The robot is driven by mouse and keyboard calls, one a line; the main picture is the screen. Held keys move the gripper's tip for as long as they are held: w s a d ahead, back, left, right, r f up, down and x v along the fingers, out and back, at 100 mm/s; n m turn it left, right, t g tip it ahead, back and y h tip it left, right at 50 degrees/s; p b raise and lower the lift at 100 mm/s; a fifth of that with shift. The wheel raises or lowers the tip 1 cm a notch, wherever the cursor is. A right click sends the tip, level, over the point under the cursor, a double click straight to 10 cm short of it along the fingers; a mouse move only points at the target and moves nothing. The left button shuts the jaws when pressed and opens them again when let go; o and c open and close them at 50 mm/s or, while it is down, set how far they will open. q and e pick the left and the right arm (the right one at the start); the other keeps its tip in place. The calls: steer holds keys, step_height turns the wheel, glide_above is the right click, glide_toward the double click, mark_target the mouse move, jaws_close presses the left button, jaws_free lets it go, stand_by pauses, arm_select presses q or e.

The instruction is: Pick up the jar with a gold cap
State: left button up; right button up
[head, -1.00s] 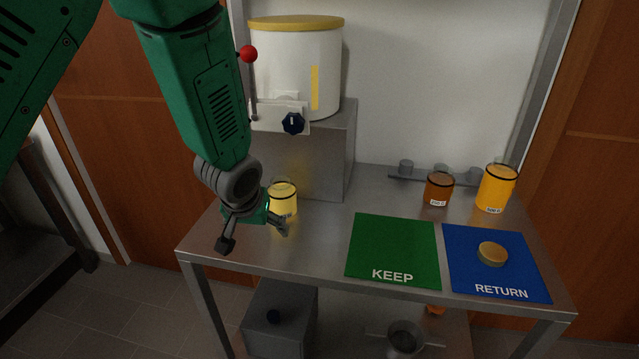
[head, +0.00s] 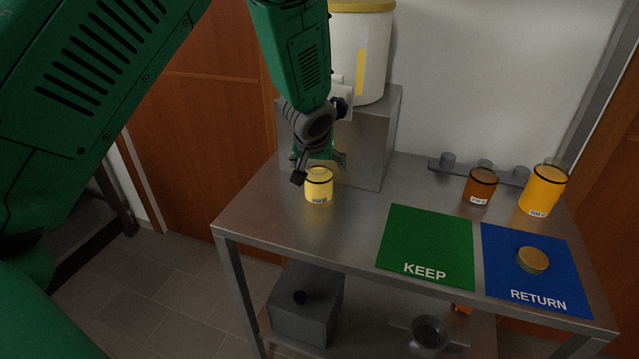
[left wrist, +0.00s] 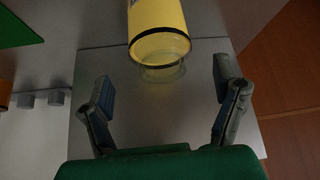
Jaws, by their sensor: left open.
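A jar with yellow contents (head: 319,190) stands on the metal table, with a dark ring near its top and a white label. My left gripper (head: 319,168) is open and empty, just above and behind this jar. In the left wrist view the yellow jar (left wrist: 159,30) shows beyond the gap between the spread fingers, its clear rim toward my palm; no gold cap shows on it. A low round gold cap (head: 532,260) lies on the blue RETURN mat (head: 500,245); I cannot tell whether anything is under it. My right gripper is not in view.
A brown jar (head: 480,188) and a larger orange jar (head: 543,190) stand at the back right, before a grey rail (head: 465,167). The green KEEP mat (head: 430,240) is empty. A white dispenser with yellow lid (head: 372,50) stands on a metal box (head: 370,145).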

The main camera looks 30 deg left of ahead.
arm_select(q)
steer(key=x, duration=0.4)
steer(key=shift+s+f, duration=0.1)
steer(key=shift+f, duration=0.35)
steer(key=shift+s+r, duration=0.1)
steer(key=shift+c, duration=0.8)
steer(key=c, duration=1.3)
steer(key=shift+c, duration=0.2)
steer(key=shift+r, duration=0.15)
